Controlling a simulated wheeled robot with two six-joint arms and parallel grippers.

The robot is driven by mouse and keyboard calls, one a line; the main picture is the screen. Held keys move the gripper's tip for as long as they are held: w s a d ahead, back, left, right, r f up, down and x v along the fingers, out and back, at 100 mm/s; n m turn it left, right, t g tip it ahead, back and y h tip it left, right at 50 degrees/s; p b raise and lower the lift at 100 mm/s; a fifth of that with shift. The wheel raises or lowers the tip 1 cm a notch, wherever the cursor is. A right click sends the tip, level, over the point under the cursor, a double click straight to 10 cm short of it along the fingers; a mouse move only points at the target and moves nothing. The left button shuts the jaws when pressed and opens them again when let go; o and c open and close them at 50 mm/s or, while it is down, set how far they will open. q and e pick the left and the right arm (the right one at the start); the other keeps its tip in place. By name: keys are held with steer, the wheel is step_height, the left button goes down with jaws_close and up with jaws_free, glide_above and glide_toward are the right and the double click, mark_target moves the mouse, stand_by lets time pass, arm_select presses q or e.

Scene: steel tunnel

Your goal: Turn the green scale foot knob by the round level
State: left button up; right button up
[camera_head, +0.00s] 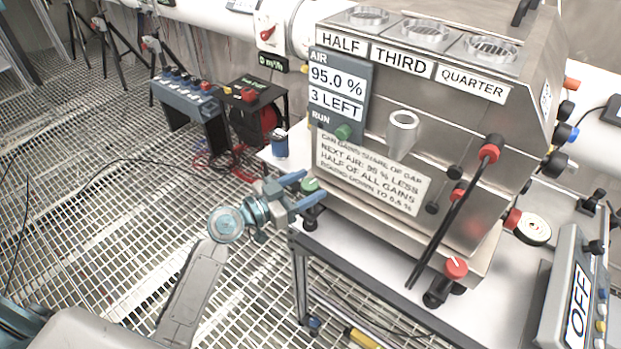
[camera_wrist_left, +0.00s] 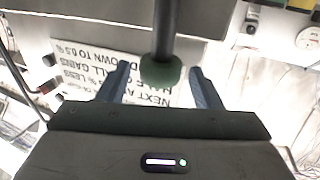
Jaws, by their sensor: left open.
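The green scale foot knob (camera_head: 310,185) sits at the near left lower corner of the steel machine (camera_head: 480,200), above a dark foot on the table. My left gripper (camera_head: 308,191) is open, with its blue fingers around this knob. In the left wrist view the green knob (camera_wrist_left: 162,72) shows between the two spread fingers (camera_wrist_left: 160,88), with a visible gap on each side. A white round disc with a dark rim (camera_head: 531,229) is at the machine's right side; I cannot tell whether it is the round level. My right gripper is not in view.
A red foot knob (camera_head: 456,268) and a long black lever (camera_head: 452,218) are at the machine's front right. A blue can (camera_head: 280,145) stands left of the machine. An OFF display box (camera_head: 577,300) is at lower right. Grating floor lies left.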

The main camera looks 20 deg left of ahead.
arm_select(q)
steer(key=shift+x, duration=0.8)
steer(key=shift+c, duration=0.2)
